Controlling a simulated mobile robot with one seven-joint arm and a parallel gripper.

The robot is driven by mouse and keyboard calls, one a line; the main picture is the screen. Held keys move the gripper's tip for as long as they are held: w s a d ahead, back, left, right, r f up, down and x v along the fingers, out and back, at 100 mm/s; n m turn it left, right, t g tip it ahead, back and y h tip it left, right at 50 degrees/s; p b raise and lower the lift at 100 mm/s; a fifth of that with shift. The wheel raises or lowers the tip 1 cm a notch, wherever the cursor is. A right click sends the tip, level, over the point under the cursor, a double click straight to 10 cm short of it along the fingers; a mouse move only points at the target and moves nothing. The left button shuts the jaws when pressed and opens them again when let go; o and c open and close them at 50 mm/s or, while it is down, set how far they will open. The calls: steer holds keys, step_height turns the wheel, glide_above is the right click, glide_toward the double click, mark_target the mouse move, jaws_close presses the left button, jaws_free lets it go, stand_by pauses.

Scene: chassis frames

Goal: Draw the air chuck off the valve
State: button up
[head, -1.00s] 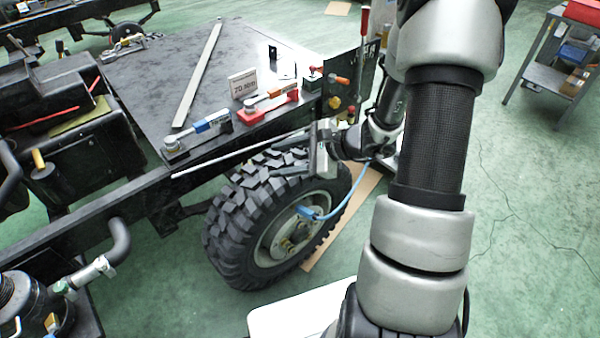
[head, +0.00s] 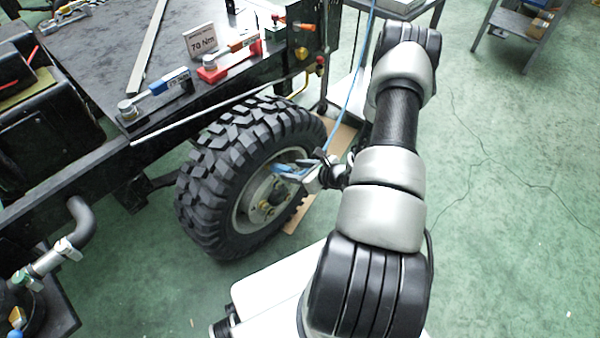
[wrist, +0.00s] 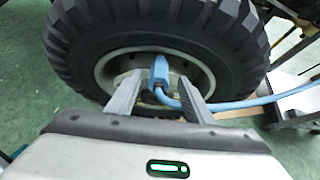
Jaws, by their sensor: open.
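The blue air chuck (head: 283,169) is at the hub of the knobbly black tyre (head: 212,150), on its wheel rim (head: 243,214). In the wrist view the chuck (wrist: 160,72) stands in front of the rim, with its blue hose (wrist: 245,103) running off to the right. The valve itself is hidden behind the chuck. My gripper (wrist: 157,78) is open, its two grey fingers to the left and right of the chuck. I see a gap on each side, so it is not gripped. In the head view my gripper (head: 306,174) reaches the wheel from the right.
A cardboard sheet (head: 340,138) lies under the tyre. A grey cart (head: 350,75) stands behind.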

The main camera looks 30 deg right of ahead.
mark_target(290, 170)
steer(key=b+x, duration=0.1)
steer(key=x, duration=0.2)
steer(key=shift+w+a+f+b, duration=0.1)
steer(key=shift+f+b, duration=0.2)
steer(key=shift+b, duration=0.1)
steer(key=shift+b+x, duration=0.75)
steer(key=shift+x, duration=0.4)
steer(key=shift+w+r, duration=0.1)
steer(key=shift+r, duration=0.05)
jaws_close()
steer(key=shift+r, duration=0.15)
steer(key=shift+p+v, duration=1.25)
steer(key=shift+v, duration=1.15)
steer(key=shift+p+v, duration=1.15)
steer(key=shift+v, duration=1.85)
